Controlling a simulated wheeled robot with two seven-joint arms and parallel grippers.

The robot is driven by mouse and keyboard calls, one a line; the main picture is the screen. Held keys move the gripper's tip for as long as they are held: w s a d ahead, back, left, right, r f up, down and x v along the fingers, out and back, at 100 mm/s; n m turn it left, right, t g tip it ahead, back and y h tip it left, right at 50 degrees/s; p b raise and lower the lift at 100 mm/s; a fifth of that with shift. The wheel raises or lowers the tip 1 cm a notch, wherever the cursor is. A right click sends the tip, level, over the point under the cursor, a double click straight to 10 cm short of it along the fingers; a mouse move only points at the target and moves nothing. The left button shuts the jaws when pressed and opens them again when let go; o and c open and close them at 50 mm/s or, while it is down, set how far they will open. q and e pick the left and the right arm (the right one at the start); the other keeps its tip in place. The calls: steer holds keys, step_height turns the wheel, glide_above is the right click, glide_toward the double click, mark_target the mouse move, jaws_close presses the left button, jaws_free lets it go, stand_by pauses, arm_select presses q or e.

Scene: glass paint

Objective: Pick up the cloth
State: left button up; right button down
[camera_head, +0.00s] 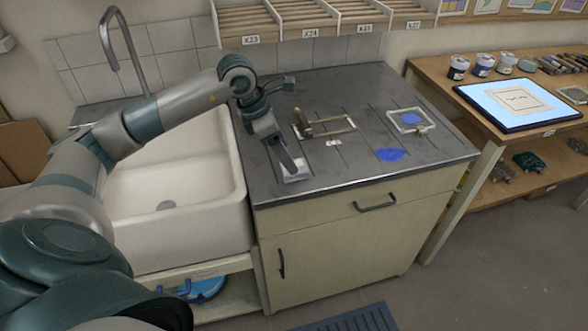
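A small whitish-grey folded piece (299,174), which looks like the cloth, lies on the dark worktop near its front left edge by the sink. My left gripper (290,167) points down at it from above, with its fingertips at or just over the piece. The fingers appear close together, but the view does not show whether they grip it. Part of the piece is hidden by the fingers. My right gripper is not in view.
A white sink (180,185) with a tall tap is left of the worktop (350,185). A metal frame (345,124), a smaller frame with blue inside (410,122) and a flat blue patch (390,154) lie to the right. A side table holds jars and a tablet (515,104).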

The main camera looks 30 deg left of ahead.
mark_target(303, 173)
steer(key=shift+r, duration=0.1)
arm_select(q)
steer(key=shift+w+f, duration=0.1)
steer(key=shift+f, duration=0.1)
steer(key=shift+w+d+f+p, duration=0.1)
steer(key=shift+f+p, duration=0.15)
steer(key=shift+p, duration=0.25)
steer(key=p+x, duration=0.1)
steer(key=x, duration=0.2)
steer(key=shift+p, duration=0.35)
steer(key=shift+w+f, duration=0.2)
steer(key=shift+f, duration=0.35)
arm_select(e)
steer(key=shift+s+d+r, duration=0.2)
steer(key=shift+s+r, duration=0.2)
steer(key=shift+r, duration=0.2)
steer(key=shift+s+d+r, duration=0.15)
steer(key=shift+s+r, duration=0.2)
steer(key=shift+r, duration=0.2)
arm_select(q)
steer(key=c, duration=1.1)
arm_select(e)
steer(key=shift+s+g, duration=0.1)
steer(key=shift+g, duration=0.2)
